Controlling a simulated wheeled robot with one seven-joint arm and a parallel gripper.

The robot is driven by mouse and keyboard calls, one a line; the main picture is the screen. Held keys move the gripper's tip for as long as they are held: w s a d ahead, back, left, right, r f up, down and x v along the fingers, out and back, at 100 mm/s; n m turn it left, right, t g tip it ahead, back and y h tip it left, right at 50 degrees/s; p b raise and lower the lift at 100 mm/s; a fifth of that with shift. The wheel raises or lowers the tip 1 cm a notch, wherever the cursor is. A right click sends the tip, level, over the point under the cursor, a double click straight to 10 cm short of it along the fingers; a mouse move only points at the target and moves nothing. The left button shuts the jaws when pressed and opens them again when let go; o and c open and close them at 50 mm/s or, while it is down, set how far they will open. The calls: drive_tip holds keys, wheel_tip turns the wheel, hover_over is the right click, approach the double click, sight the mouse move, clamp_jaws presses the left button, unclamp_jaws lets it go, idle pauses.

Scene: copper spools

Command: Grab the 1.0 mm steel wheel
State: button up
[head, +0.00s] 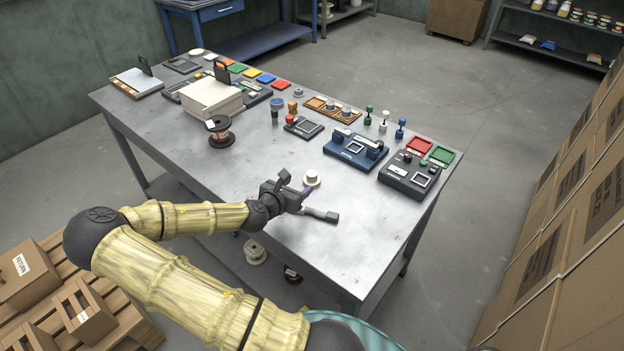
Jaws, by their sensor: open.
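My gripper (307,196) is open over the front part of the grey table, with its fingers spread. A small pale round wheel or spool (312,179) sits on the table just past the fingertips; I cannot tell whether they touch. No label saying 1.0 mm or steel can be read. An orange-brown tray (316,103) at the back holds a few silvery wheel-like pieces (346,112). A dark spool wound with copper (219,131) stands upright at the left.
A blue device (355,150) and a dark grey device (410,175) stand right of the gripper. A paper stack (210,98) and coloured pads are at the back left. The table's front right is clear. Stacked cartons (572,185) line the right side.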

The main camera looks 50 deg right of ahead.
sight(315, 174)
drive_tip(key=p+x, duration=0.1)
drive_tip(key=x, duration=0.6)
drive_tip(key=shift+d+f, duration=0.15)
drive_tip(key=shift+d, duration=0.25)
drive_tip(key=shift+w, duration=0.1)
drive_tip(key=p+x, duration=0.1)
drive_tip(key=x, duration=0.4)
drive_tip(key=shift+w, duration=0.1)
drive_tip(key=shift+f, duration=0.1)
drive_tip(key=c, duration=1.2)
wheel_tip(315, 174, up, 10)
drive_tip(key=shift+r+b, duration=0.1)
drive_tip(key=shift+b, duration=0.3)
drive_tip(key=shift+c, duration=0.2)
